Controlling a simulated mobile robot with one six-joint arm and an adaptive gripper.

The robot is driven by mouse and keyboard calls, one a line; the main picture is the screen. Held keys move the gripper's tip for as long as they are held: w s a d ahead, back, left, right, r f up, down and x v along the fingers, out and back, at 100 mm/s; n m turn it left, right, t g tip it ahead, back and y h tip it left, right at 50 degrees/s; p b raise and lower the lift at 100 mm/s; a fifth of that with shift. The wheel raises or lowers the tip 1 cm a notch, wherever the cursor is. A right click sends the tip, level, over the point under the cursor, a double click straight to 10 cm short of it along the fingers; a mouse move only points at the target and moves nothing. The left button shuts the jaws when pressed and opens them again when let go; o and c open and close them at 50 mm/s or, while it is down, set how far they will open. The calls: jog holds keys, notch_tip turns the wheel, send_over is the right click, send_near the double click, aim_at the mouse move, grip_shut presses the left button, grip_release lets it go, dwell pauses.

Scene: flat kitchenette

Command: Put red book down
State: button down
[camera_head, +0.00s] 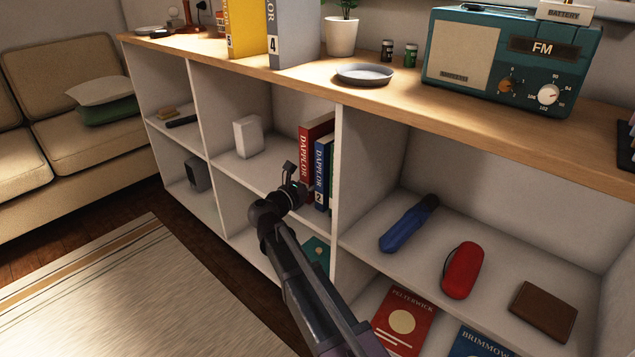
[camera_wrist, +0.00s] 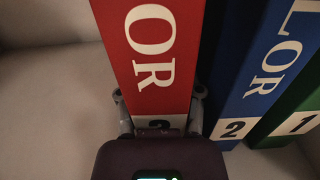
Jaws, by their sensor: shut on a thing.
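The red book (camera_head: 309,140) is upright in the upper middle compartment of the shelf unit, its spine facing out. My gripper (camera_head: 295,180) is at the lower part of its spine. In the wrist view, the fingers of my gripper (camera_wrist: 158,106) are on both sides of the red book (camera_wrist: 150,50) and shut on it. The blue book (camera_head: 322,170) stands just to its right, and it also shows in the wrist view (camera_wrist: 262,70) with a green book (camera_wrist: 300,105) beyond. I cannot tell whether the red book's bottom touches the shelf board.
A white box (camera_head: 248,137) stands left in the same compartment, with bare board between. A white divider (camera_head: 337,200) is close right of the books. The right compartment holds a blue flashlight (camera_head: 405,228), a red case (camera_head: 461,270) and a brown wallet (camera_head: 543,311).

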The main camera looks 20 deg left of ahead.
jog(key=c, duration=0.5)
grip_release()
jog(key=shift+r, duration=0.1)
jog(key=v, duration=1.2)
